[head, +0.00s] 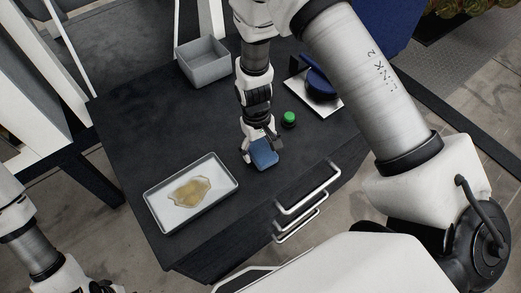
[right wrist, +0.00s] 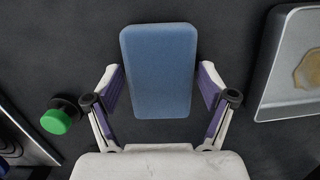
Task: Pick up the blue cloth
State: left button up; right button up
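The blue cloth (head: 264,158) is a thick, rounded rectangular pad lying on the dark tabletop, near its front edge. It also shows in the right wrist view (right wrist: 158,70), upright in the picture and centred. My right gripper (head: 261,149) reaches down over the cloth from above. In the right wrist view its fingers (right wrist: 160,82) are spread wide, one on each side of the cloth, with a visible gap on both sides. Nothing is held. My left arm shows only at the lower left of the head view, and its fingers are not visible.
A grey tray (head: 151,204) with a yellowish-brown stain lies left of the cloth. A green-topped button (head: 289,118) stands to the right. Behind it a blue pan (head: 320,84) sits on a pale plate (head: 331,106). An empty grey bin (head: 203,70) stands at the back. Drawer handles (head: 308,190) project in front.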

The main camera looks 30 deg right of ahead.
jog(key=c, duration=0.5)
jog(key=shift+o, duration=0.2)
jog(key=shift+r, duration=0.1)
